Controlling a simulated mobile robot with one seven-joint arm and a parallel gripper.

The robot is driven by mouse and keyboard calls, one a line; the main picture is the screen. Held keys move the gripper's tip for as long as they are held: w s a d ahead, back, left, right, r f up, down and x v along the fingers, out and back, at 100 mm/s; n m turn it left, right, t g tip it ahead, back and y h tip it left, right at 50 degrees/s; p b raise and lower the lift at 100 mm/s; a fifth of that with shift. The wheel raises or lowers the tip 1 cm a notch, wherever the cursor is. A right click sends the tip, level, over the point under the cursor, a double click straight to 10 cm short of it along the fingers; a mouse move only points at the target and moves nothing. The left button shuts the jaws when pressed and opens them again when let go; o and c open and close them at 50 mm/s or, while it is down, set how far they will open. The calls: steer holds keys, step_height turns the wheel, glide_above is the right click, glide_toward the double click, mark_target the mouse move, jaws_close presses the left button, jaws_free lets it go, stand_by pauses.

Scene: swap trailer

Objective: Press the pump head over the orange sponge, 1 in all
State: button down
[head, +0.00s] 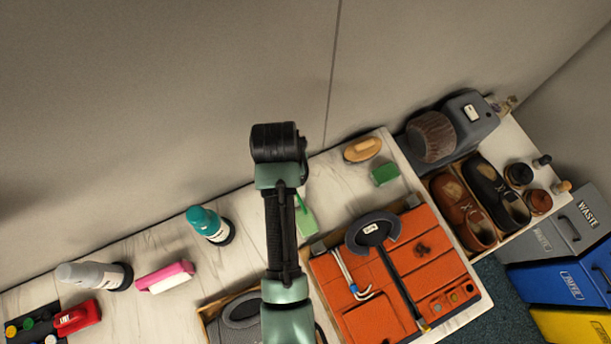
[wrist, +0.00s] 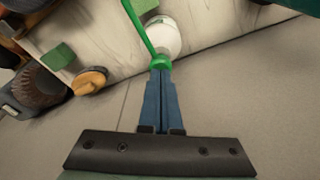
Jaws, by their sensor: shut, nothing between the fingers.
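A green pump head (wrist: 160,64) with a long thin green spout sits on a white rounded bottle (wrist: 162,36) in the wrist view. In the head view only part of the pale green bottle (head: 306,221) shows beside my arm. My gripper (wrist: 160,72) has its blue fingers shut together with nothing between them. Their tips are at or very near the pump head; I cannot tell whether they touch. I cannot make out an orange sponge under the spout. In the head view my arm hides the fingertips.
A tan-orange oval block (head: 362,150) and a green block (head: 385,174) lie to the right on the marble-look counter. An orange tray (head: 440,247) with tools is in front. A teal bottle (head: 208,224) stands left. The wall is close behind.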

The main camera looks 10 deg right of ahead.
steer(key=shift+s+f, duration=0.1)
steer(key=shift+f, duration=0.35)
steer(key=shift+w+p+v, duration=0.15)
steer(key=shift+p+v, duration=0.55)
steer(key=shift+w+p+v, duration=0.15)
steer(key=shift+p+v, duration=0.5)
steer(key=shift+w+r, duration=0.1)
steer(key=shift+r, duration=0.05)
steer(key=p+v, duration=0.3)
steer(key=w+p+v, duration=0.1)
steer(key=p+v, duration=0.1)
steer(key=p, duration=0.1)
steer(key=shift+d+r, duration=0.15)
steer(key=shift+r, duration=0.35)
